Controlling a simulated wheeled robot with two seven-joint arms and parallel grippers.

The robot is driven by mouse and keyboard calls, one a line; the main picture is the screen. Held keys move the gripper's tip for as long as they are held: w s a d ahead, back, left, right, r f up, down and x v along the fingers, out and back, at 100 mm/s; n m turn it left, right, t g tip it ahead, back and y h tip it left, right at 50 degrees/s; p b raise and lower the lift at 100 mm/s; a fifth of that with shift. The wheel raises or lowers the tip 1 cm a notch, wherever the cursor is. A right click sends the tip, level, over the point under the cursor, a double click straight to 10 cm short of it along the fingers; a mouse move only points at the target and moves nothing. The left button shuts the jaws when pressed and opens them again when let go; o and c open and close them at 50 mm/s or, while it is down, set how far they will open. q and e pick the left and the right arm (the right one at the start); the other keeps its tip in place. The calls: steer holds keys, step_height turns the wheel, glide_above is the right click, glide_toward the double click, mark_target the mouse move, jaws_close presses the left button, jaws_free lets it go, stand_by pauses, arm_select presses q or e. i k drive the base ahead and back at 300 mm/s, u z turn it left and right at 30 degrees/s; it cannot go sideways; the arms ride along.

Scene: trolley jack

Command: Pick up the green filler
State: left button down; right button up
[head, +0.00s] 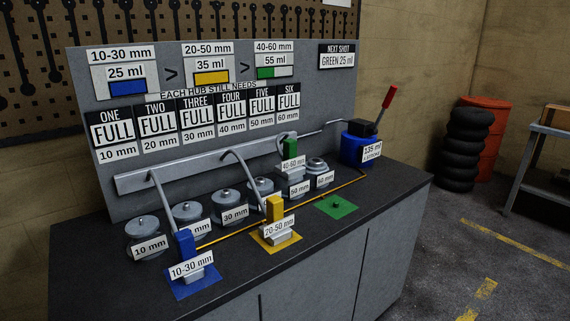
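The green filler (290,147) is a small upright green block with a white label reading 40-60 mm. It stands at or just above the hub labelled 50 mm (299,188), between the 40 mm and 60 mm hubs; I cannot tell whether it touches that hub. A curved grey hose reaches its top from the rail. The green mat (337,207) at the right of the bench is bare except for a small dark spot. Neither of my grippers is in view.
The blue filler (185,244) stands on a blue mat and the yellow filler (274,208) on a yellow mat at the bench front. A blue tank (357,147) with a red-handled lever stands at the back right. Stacked tyres (465,148) and a red drum stand beyond.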

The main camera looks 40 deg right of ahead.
mark_target(291, 166)
steer(key=z, duration=2.4)
steer(key=i, duration=1.45)
steer(key=u, duration=1.5)
